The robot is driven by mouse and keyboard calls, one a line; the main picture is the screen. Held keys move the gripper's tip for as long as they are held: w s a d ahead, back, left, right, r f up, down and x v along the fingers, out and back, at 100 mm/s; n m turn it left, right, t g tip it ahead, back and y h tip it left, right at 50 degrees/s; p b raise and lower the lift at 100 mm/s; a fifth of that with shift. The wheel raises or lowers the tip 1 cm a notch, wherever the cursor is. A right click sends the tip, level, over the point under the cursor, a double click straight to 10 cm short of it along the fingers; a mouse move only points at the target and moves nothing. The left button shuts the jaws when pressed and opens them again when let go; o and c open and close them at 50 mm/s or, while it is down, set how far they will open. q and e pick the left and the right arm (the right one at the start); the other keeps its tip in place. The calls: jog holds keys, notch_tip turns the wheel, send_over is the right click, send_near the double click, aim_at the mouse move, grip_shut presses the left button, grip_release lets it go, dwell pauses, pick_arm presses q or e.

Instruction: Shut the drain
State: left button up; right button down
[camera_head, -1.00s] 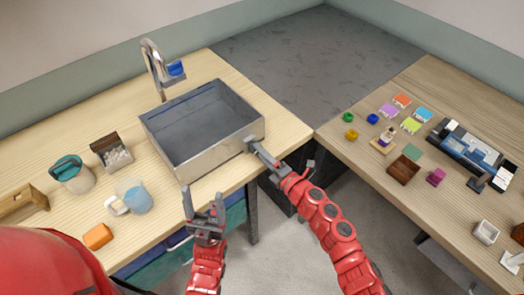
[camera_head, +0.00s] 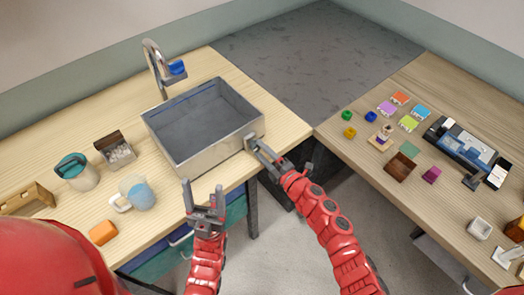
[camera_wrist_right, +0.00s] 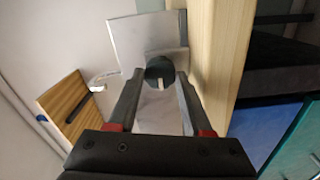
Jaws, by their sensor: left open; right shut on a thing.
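The grey metal sink basin (camera_head: 200,160) is set on the light wooden counter, below the faucet. My right gripper (camera_head: 254,146) is at the outer wall of the basin, near its front right corner. In the right wrist view, the fingers of my right gripper (camera_wrist_right: 160,80) are shut on a dark round knob (camera_wrist_right: 160,67) in front of a pale metal plate (camera_wrist_right: 146,35). A light mark shows on the knob. My left gripper (camera_head: 204,190) is open and empty, in front of the counter's edge. The drain opening cannot be made out inside the basin.
A chrome faucet (camera_head: 154,58) with a blue part stands behind the basin. A blue-filled jug (camera_head: 141,194), a teal-lidded pitcher (camera_head: 78,171), a box of pale pieces (camera_head: 117,150) and an orange block (camera_head: 103,232) are on the counter's left. A second table (camera_head: 365,168) is at right.

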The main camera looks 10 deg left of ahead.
jog(key=shift+c, duration=1.6)
grip_release()
jog(key=shift+f, duration=0.1)
